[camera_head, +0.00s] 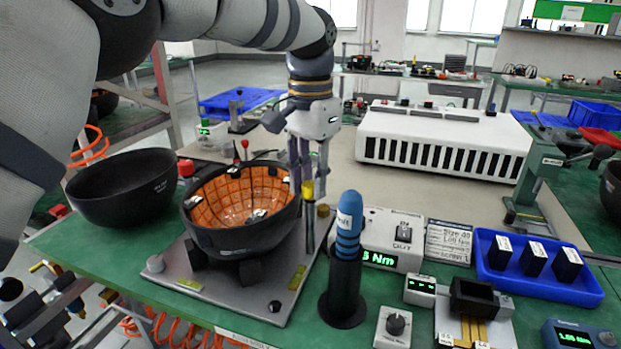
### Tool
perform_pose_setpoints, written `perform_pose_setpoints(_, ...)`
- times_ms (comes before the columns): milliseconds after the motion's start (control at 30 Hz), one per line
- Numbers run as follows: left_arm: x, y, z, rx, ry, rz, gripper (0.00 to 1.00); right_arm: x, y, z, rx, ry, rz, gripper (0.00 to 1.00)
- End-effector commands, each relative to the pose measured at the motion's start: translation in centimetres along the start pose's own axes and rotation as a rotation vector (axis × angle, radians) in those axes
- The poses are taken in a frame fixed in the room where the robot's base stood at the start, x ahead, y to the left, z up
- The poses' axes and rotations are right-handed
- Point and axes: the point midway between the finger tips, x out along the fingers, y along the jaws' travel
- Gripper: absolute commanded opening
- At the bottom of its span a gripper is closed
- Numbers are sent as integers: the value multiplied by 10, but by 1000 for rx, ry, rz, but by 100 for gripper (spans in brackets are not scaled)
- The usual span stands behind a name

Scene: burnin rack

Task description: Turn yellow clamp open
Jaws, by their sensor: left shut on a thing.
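The yellow clamp (308,191) is a small yellow piece at the top of a dark upright post, beside the right rim of a black bowl (238,238) with an orange inner lining. My left gripper (307,178) comes down from above, with its fingers shut on the clamp. The fingers hide part of the clamp, so its exact turn angle cannot be told. The bowl sits on dark supports on a grey base plate (225,303). My right gripper is not in view.
An empty black bowl (125,187) stands to the left. A blue-handled tool (348,225) stands upright in a black holder close to the right of the clamp. Further right are a torque display box (380,238) and a blue tray (537,285) with black blocks.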

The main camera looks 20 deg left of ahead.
Motion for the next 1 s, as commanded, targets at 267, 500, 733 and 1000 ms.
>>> perform_pose_setpoints(267, 1, 0, 0, 121, -2, 0, 0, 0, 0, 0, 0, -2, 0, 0)
perform_pose_setpoints(500, 1, 0, 0, 161, -2, 0, 0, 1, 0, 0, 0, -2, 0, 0)
perform_pose_setpoints(733, 1, 0, 0, 167, -2, 0, 0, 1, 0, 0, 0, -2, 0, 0)
perform_pose_setpoints(1000, 1, 0, 0, 165, -2, 0, 42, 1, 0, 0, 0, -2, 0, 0)
